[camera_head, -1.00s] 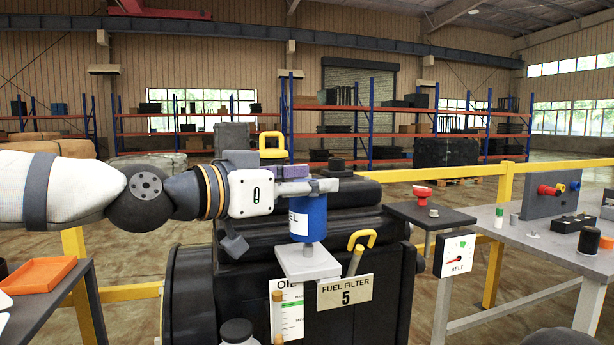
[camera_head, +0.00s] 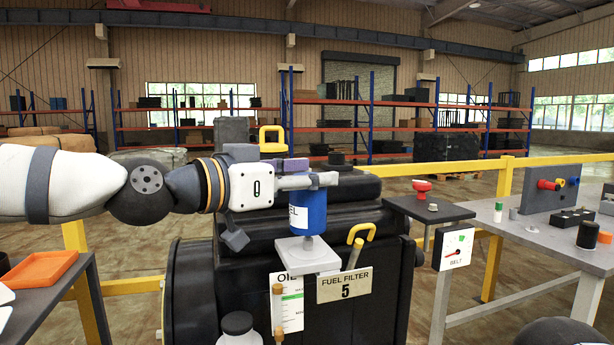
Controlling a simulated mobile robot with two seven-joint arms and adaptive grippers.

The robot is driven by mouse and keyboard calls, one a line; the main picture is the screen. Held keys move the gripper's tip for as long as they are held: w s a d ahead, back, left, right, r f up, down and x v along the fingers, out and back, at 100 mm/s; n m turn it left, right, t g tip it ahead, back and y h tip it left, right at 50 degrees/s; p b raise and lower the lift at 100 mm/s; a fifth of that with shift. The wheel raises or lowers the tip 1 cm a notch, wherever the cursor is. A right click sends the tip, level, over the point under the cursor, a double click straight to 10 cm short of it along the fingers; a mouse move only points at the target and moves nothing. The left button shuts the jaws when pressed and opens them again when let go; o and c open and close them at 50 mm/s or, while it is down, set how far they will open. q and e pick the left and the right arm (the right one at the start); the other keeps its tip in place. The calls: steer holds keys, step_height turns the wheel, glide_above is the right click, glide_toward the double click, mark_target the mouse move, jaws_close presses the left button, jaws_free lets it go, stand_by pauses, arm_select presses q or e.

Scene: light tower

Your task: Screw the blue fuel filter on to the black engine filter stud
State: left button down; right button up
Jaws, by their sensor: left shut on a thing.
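The blue fuel filter (camera_head: 309,214) stands upright in the middle of the head view, with part of a white label showing on its left side. My left gripper (camera_head: 310,182) comes in from the left and is shut on the filter's top. Below the filter is a light grey bracket plate (camera_head: 305,257) on the front of the black engine (camera_head: 265,240). A small grey round piece (camera_head: 308,243) shows between the filter's bottom and the plate. The stud's thread is not visible, so I cannot tell how far the filter is seated. My right gripper is not in view.
A grey workbench (camera_head: 540,240) with fittings stands at the right. An orange tray (camera_head: 40,269) lies at the left. Yellow rails run behind.

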arm_select(q)
steer(key=shift+f, duration=1.2)
stand_by(0.4)
steer(key=c, duration=0.8)
jaws_free()
steer(key=shift+o, duration=0.2)
steer(key=v, duration=1.2)
steer(key=shift+c, duration=0.3)
